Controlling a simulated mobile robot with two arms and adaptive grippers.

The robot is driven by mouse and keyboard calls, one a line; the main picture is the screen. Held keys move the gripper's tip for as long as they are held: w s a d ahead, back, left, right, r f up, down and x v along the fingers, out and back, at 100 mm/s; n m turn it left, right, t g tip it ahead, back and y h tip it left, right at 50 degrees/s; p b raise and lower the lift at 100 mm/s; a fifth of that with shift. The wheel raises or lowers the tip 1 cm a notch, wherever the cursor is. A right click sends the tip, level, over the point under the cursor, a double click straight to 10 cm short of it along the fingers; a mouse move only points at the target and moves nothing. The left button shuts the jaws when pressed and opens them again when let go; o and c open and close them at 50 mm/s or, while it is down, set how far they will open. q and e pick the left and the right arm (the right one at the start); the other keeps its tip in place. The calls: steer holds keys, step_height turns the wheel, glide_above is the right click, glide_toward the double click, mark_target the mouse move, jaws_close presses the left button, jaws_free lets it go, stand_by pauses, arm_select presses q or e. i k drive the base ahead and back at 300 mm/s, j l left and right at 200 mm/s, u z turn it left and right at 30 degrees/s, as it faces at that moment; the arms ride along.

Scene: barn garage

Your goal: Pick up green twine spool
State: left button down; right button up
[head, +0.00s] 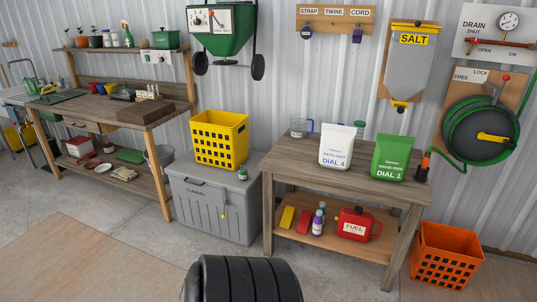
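A small green item with a pale middle (242,174), which looks like the green twine spool, stands upright on the lid of the grey storage box (214,205). It sits near the box's right side, to the right of the yellow crate and apart from it. On the wall, a board (335,20) reads STRAP, TWINE and CORD. A dark item hangs under STRAP and a purple one (356,36) under CORD; nothing shows hanging under TWINE. Neither of my grippers is in view.
A yellow crate (220,139) stands on the box. A wooden table (300,150) with bags is to its right, a workbench (100,108) to its left. A black tyre-like object (245,280) is in front. An orange crate (445,256) is at right. Open floor lies front left.

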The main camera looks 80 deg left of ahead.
mark_target(243, 173)
steer(key=u, duration=2.75)
steer(key=i+z, duration=0.1)
steer(key=z, duration=0.65)
steer(key=i+j+z, duration=0.35)
steer(key=j+z, duration=0.15)
steer(key=j, duration=0.2)
steer(key=i+j+z, duration=0.25)
steer(key=j+z, duration=0.25)
steer(key=j, duration=0.25)
